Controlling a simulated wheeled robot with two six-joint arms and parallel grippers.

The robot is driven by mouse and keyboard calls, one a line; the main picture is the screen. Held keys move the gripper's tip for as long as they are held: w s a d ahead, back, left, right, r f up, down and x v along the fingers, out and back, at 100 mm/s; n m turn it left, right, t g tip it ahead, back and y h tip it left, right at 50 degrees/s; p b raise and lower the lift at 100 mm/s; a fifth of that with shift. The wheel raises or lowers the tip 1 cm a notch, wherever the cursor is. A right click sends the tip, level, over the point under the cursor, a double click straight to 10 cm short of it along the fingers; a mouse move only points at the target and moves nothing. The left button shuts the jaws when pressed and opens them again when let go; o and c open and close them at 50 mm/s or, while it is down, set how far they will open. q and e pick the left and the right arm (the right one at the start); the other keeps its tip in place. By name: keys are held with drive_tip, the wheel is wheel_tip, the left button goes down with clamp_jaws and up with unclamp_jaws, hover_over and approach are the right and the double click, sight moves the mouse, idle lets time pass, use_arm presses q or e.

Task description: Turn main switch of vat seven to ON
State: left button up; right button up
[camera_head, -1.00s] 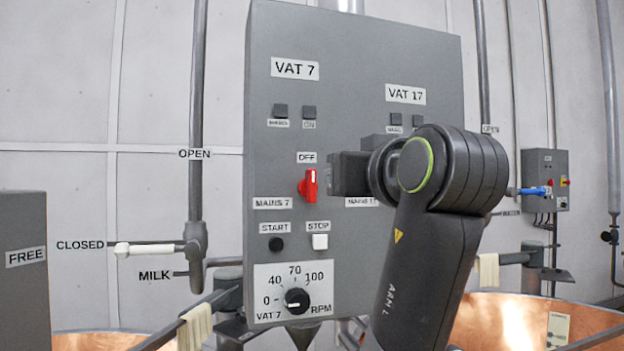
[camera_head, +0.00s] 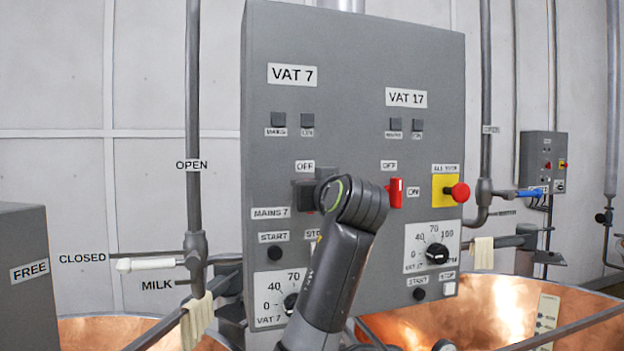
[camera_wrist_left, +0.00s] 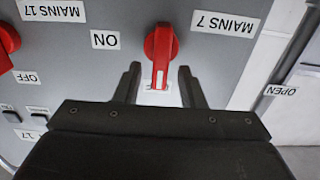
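The red vat 7 main switch (camera_wrist_left: 160,45) shows in the left wrist view, which sees the panel upside down. Its handle points at a partly hidden label, the side where OFF (camera_head: 305,166) stands in the head view. The ON label (camera_wrist_left: 106,40) is beside it. My left gripper (camera_wrist_left: 160,72) is open, its fingers on either side of the handle tip, with gaps visible; I cannot tell its depth. In the head view my left wrist and gripper hide this switch, below the VAT 7 label (camera_head: 292,74). My right gripper is not in view.
The vat 17 red switch (camera_head: 394,193) and a red stop button on a yellow plate (camera_head: 446,190) are to the right on the same grey panel (camera_head: 350,60). A vat 7 speed knob (camera_head: 291,303) is below. Copper vats (camera_head: 470,312) stand at the bottom.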

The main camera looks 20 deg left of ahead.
use_arm(q)
drive_tip(key=shift+w+a, duration=0.15)
drive_tip(key=shift+w, duration=0.1)
clamp_jaws()
